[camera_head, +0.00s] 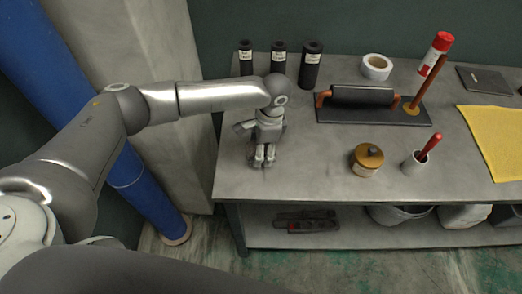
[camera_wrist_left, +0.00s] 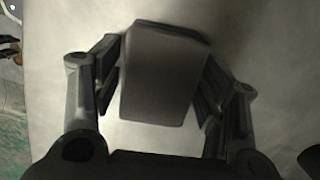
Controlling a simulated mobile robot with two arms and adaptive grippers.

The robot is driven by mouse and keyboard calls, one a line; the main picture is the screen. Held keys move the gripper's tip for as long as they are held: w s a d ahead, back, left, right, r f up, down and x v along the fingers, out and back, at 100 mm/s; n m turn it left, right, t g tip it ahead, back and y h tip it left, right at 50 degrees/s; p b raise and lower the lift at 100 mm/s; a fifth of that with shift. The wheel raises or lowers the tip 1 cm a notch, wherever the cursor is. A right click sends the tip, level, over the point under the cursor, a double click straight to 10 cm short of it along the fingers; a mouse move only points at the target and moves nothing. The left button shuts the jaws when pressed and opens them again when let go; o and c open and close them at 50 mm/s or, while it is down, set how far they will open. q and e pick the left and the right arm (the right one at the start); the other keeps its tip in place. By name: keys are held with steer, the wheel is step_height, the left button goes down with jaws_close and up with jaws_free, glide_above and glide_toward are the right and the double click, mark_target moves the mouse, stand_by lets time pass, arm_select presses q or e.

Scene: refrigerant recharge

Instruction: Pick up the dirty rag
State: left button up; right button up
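My left gripper (camera_head: 263,160) points down at the left part of the grey workbench. In the left wrist view, its two fingers (camera_wrist_left: 160,85) stand apart on either side of a plain grey, block-like thing (camera_wrist_left: 160,80). That may be the dirty rag, but I cannot be sure. It sits slightly tilted, close to both fingers, with a small gap at its lower right; I see no firm hold. In the head view it is hidden or too small to make out. A yellow cloth (camera_head: 495,138) lies flat at the bench's right. My right gripper is out of view.
The grey workbench (camera_head: 310,180) has black cylinders (camera_head: 311,65) behind the gripper. A black tray (camera_head: 345,112), a brass jar (camera_head: 367,159) and a cup with a red-handled tool (camera_head: 416,163) are to the right. A blue pipe (camera_head: 75,85) stands at the left.

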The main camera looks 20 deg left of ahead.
arm_select(q)
steer(key=c, duration=0.7)
